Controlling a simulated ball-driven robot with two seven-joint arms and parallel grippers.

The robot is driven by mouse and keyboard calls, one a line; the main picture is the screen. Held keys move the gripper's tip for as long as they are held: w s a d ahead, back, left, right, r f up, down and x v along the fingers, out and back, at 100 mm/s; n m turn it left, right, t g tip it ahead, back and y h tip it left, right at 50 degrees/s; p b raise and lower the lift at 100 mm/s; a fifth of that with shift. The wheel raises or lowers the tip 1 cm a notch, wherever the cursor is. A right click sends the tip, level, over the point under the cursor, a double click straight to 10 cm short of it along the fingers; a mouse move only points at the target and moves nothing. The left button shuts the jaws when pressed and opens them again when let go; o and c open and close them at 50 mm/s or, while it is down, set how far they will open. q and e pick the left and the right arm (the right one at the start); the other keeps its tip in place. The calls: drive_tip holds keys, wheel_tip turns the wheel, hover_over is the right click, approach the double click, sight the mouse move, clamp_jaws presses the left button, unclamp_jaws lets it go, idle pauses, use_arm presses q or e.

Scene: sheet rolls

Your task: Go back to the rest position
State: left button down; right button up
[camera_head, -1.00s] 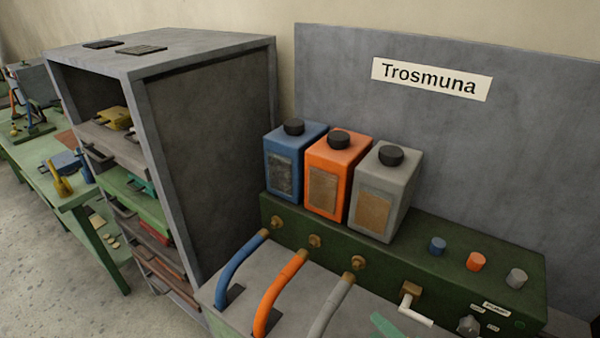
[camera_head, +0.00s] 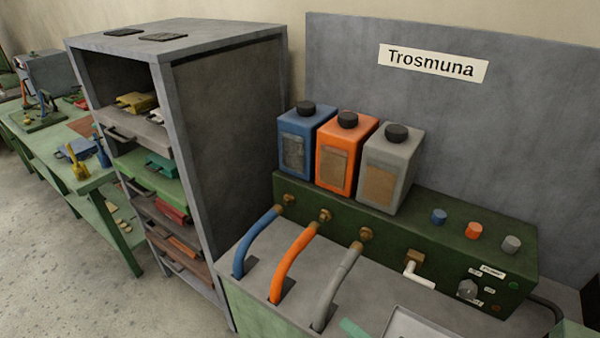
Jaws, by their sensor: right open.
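My left gripper is not in view.
Blue (camera_head: 297,145), orange (camera_head: 334,158) and grey canisters (camera_head: 385,178) stand on a green unit (camera_head: 450,255) with knobs and a white lever. A pale-rimmed tray (camera_head: 425,325) lies at the bottom. A shelf cabinet (camera_head: 225,130) and green table (camera_head: 60,145) stand left.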

drive_tip(key=s+a+r+n+g, duration=0.1)
drive_tip(key=s+a+n+g, duration=0.1)
drive_tip(key=s+a+n, duration=0.3)
drive_tip(key=s+d+f+n+g+h, duration=0.2)
drive_tip(key=d+n+h, duration=0.6)
drive_tip(key=d+h, duration=1.2)
drive_tip(key=s+f+m+g+y+b, duration=0.1)
drive_tip(key=s+f+g+y+b, duration=0.2)
drive_tip(key=f, duration=1.4)
drive_tip(key=s+f+g+y+b, duration=0.1)
drive_tip(key=s+f+y+b, duration=0.25)
drive_tip(key=f, duration=1.35)
use_arm(q)
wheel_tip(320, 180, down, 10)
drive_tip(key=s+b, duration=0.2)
drive_tip(key=b, duration=0.1)
use_arm(e)
drive_tip(key=s+f+m+g+y, duration=0.2)
drive_tip(key=s+f+g, duration=0.1)
drive_tip(key=s+f, duration=1.4)
drive_tip(key=shift+s+a+f+m, duration=0.2)
drive_tip(key=shift+s+m, duration=0.2)
drive_tip(key=shift+s, duration=0.5)
